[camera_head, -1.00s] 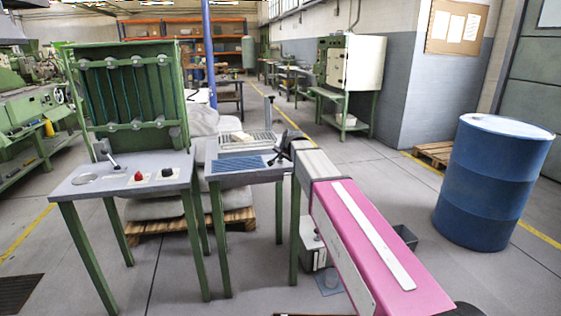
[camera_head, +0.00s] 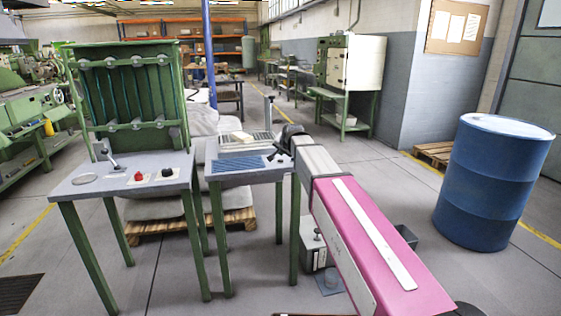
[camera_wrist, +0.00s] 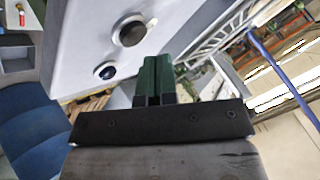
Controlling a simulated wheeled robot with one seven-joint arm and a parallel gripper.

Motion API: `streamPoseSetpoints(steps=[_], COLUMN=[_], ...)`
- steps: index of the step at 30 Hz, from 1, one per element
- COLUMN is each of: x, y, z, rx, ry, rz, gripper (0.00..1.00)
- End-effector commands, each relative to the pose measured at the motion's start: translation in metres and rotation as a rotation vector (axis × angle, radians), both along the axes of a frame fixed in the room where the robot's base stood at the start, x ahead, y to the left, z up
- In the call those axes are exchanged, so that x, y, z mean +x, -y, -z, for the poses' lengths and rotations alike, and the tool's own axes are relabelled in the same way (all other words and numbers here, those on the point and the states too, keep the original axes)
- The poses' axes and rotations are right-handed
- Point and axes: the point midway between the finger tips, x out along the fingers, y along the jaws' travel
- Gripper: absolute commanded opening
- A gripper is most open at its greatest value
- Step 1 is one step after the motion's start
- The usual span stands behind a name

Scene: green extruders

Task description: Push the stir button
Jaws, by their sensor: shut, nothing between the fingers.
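In the wrist view my gripper (camera_wrist: 154,80) shows two dark green fingers, closed together with nothing between them. Above them is a pale grey panel (camera_wrist: 85,35) with a large dark round button (camera_wrist: 131,32) and a smaller dark blue round button (camera_wrist: 106,71). The fingertips appear just below the large button; whether they touch the panel I cannot tell. In the head view my gripper (camera_head: 275,154) is small and dark, over the right-hand grey table. The left table carries a red button (camera_head: 138,177) and a black button (camera_head: 167,172). No label reading stir is legible.
The left grey table (camera_head: 105,186) has a lever (camera_head: 109,158) and a tall green rack (camera_head: 130,85) behind it. The right table (camera_head: 225,178) has a blue grating (camera_head: 238,165). A blue drum (camera_head: 492,185) stands right.

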Motion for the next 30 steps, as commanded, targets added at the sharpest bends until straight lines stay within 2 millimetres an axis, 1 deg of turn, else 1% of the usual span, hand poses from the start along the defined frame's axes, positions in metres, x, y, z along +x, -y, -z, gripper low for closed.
streamPoseSetpoints(steps=[3, 15, 18, 30], x=[0.000, 0.000, 0.000, 0.000], y=[0.000, 0.000, 0.000, 0.000], z=[-0.011, -0.045, -0.048, -0.048], rx=[0.000, 0.000, 0.000, 0.000], ry=[0.002, 0.002, 0.001, 0.001], rz=[0.001, 0.001, 0.001, 0.001], gripper=[0.00, 0.00, 0.00, 0.00])
